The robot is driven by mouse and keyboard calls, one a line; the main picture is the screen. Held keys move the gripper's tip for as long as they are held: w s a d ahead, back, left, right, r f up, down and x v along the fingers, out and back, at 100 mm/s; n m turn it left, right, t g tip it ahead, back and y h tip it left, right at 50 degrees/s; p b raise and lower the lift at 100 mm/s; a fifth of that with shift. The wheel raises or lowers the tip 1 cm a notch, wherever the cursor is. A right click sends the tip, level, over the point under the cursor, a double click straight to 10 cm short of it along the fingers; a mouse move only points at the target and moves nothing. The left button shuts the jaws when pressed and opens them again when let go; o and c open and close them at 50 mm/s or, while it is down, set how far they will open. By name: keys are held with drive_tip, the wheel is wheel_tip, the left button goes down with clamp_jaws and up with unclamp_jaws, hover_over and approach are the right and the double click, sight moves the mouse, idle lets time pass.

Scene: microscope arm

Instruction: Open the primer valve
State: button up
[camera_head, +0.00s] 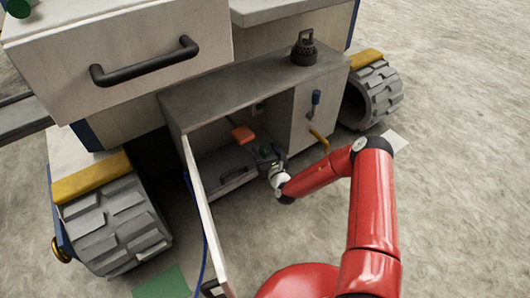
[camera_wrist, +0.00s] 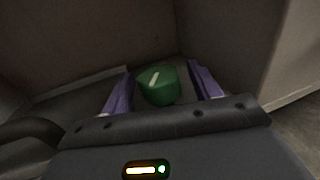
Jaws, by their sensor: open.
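A green knob with a white line on it (camera_wrist: 158,86), which looks like the primer valve, sits inside the open cabinet. In the head view it shows as a small green patch (camera_head: 266,150) at my gripper. My gripper (camera_wrist: 161,84) is open, with one purple finger on each side of the knob. A gap shows between the knob and each finger. I cannot tell how deep the fingertips reach along the knob.
An orange part (camera_head: 243,134) is left of my gripper. An open door (camera_head: 205,215) stands at the left. A blue handle (camera_head: 316,97) and a yellow lever (camera_head: 318,134) are on the right panel (camera_head: 300,115). A dark handle (camera_head: 233,178) lies low inside the cabinet.

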drive_tip(key=c, duration=1)
drive_tip(key=shift+n+g+y, duration=0.3)
drive_tip(key=shift+n+y, duration=0.2)
drive_tip(key=shift+y, duration=0.3)
drive_tip(key=shift+d+n+g+y, duration=0.1)
drive_tip(key=shift+n+g+y, duration=2.2)
drive_tip(key=shift+y, duration=0.7)
drive_tip(key=shift+n, duration=0.3)
drive_tip(key=o, duration=1)
drive_tip(key=p+v, duration=0.1)
drive_tip(key=v, duration=0.6)
drive_tip(key=shift+s+d, duration=0.2)
drive_tip(key=shift+d, duration=0.1)
